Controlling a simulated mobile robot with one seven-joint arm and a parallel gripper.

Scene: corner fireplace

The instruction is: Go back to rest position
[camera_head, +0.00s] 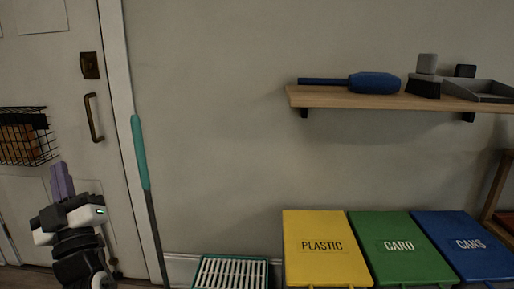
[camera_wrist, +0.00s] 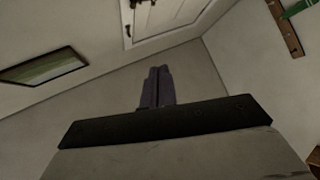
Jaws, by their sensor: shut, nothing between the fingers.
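My gripper (camera_head: 62,181) is at the lower left of the head view, pointing up in front of the white door (camera_head: 68,75). Its two purple-grey fingers are together with nothing between them. In the wrist view the shut fingers (camera_wrist: 157,87) show at the centre, with wall and ceiling beyond and nothing near the tips.
A wire basket (camera_head: 28,137) hangs on the door. A teal-handled pole (camera_head: 140,152) leans beside the door frame. Yellow (camera_head: 322,233), green (camera_head: 398,232) and blue (camera_head: 458,230) bins stand at the lower right, below a wooden shelf (camera_head: 340,100). A slatted crate (camera_head: 200,275) sits low.

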